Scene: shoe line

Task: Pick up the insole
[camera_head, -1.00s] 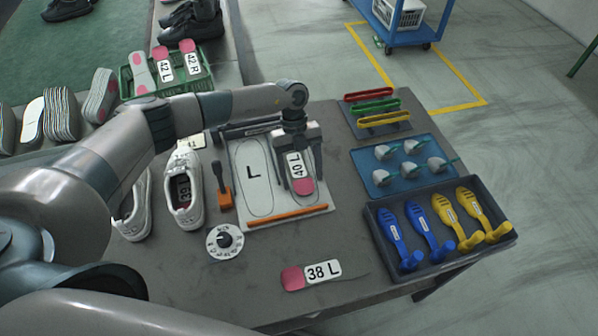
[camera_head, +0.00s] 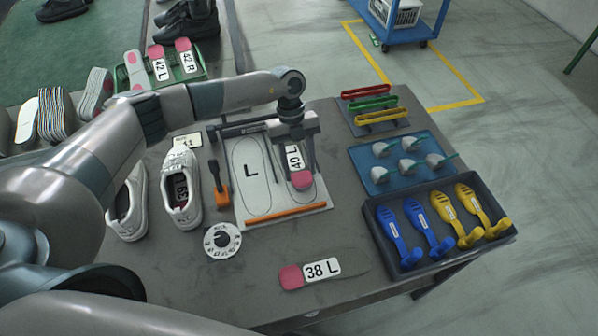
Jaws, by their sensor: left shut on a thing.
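An insole labelled 40 L with a pink heel (camera_head: 301,181) is at the right half of a white board (camera_head: 252,212) that has an L outline. My left gripper (camera_head: 298,170) is over it, pointing down, and is shut on this insole. The fingers hide part of the insole, and I cannot tell how far it is off the board. A second insole, labelled 38 L (camera_head: 322,268), lies flat near the table's front edge, clear of the gripper. My right gripper does not show.
White shoes (camera_head: 182,190) stand at the left. An orange-based tool (camera_head: 221,197) and a round dial (camera_head: 222,240) are beside the board. A dark tray (camera_head: 383,268) with blue and yellow shoe trees and a blue mat (camera_head: 372,186) are at the right. A green crate (camera_head: 203,71) holds insoles at the back.

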